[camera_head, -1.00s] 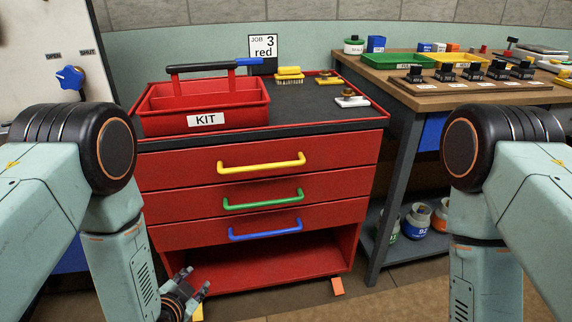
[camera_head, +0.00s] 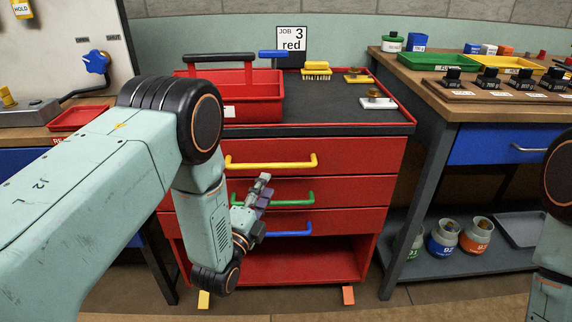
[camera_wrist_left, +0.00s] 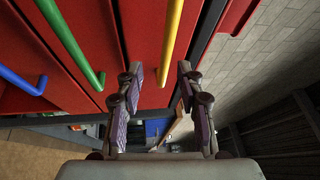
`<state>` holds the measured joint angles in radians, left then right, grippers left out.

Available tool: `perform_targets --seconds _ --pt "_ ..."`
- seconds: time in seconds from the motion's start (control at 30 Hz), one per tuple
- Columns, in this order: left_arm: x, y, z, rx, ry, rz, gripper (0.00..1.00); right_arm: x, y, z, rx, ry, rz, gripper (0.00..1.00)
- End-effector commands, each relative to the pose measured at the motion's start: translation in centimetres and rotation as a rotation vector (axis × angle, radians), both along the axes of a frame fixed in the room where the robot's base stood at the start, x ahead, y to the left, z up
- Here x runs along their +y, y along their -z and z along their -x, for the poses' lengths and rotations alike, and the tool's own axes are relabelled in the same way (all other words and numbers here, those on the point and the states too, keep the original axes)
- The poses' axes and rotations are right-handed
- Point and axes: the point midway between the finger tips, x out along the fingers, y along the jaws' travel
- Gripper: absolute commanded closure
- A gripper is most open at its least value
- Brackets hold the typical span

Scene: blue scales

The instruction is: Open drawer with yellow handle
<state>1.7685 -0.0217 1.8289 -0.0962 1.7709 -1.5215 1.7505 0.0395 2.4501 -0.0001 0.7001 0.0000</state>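The yellow handle (camera_head: 272,164) is a horizontal bar on the top drawer (camera_head: 350,157) of a red cabinet, and that drawer is shut. A green handle (camera_head: 290,200) and a blue handle (camera_head: 294,231) are on the drawers below. My left gripper (camera_head: 262,190) is in front of the drawers, lower than the yellow handle and apart from it. In the left wrist view the left gripper (camera_wrist_left: 156,85) is open and empty, its fingers spread. The yellow handle (camera_wrist_left: 170,40) lies just beyond the fingertips there. My right gripper is not in view.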

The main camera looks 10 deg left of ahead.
Motion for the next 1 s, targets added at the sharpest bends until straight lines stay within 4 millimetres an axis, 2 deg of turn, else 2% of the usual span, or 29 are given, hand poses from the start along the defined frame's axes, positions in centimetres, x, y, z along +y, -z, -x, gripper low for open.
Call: perform_targets --seconds 0.3,0.7,0.83,1.0 --pt "0.4 -0.9 -0.1 -0.054 -0.022 -0.121 0.63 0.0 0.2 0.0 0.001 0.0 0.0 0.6" --pt "-0.6 -1.8 -5.8 -0.054 -0.019 -0.119 0.63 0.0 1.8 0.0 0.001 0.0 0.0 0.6" --pt "-0.8 -2.0 -7.1 -0.052 -0.018 -0.119 0.63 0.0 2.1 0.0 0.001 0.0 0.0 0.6" --pt "-1.0 -2.2 -7.6 -0.051 -0.017 -0.119 0.63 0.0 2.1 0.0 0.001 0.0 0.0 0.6"
